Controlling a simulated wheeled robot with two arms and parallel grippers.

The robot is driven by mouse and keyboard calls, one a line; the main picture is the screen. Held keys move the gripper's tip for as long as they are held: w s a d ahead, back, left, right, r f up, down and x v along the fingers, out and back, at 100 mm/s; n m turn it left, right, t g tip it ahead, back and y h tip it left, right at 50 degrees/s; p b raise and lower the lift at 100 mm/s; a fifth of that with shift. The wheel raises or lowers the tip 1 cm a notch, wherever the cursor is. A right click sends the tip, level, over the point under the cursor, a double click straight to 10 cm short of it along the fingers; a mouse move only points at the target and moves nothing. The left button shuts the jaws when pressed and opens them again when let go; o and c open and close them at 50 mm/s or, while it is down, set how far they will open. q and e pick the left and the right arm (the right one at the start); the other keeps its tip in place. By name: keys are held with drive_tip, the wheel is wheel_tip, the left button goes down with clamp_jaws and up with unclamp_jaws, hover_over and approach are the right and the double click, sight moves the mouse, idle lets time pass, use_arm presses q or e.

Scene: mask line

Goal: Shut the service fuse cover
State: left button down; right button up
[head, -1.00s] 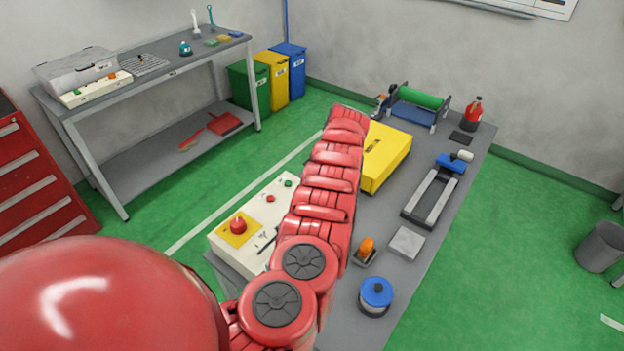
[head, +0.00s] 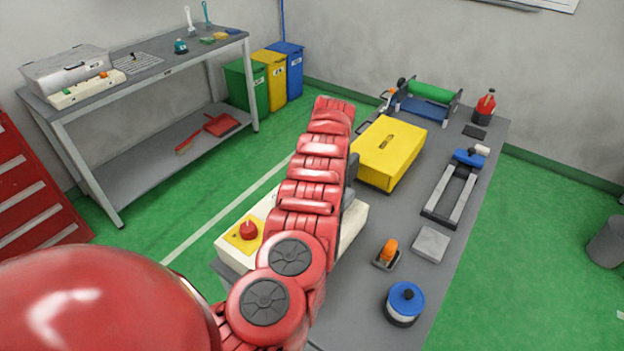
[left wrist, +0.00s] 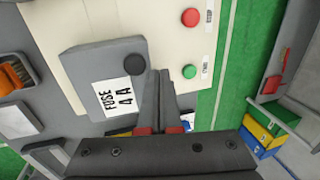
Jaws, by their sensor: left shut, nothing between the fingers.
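The grey fuse cover (left wrist: 84,82) fills the left middle of the left wrist view, with a "FUSE 4 A" label and a dark round knob. It lies in front of the cream control box (left wrist: 165,20); whether it touches the box is unclear. My left gripper (left wrist: 160,82) is shut and empty, its fingertips close beside the cover's right edge by the knob; contact cannot be told. In the head view my red left arm hides the gripper and much of the control box (head: 352,222). A dark grey piece shows just right of the arm there. My right gripper is not seen.
The box carries a red button (left wrist: 190,17), a green button (left wrist: 189,71) and a red knob (head: 248,231) on yellow. A yellow case (head: 390,150), orange-handled tool (head: 388,252) and blue-topped pot (head: 404,300) stand on the grey bench (head: 358,310).

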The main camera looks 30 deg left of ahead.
use_arm(q)
drive_tip(key=shift+a+f, duration=0.3)
drive_tip(key=shift+f, duration=0.1)
drive_tip(key=shift+r, duration=0.1)
idle(0.3)
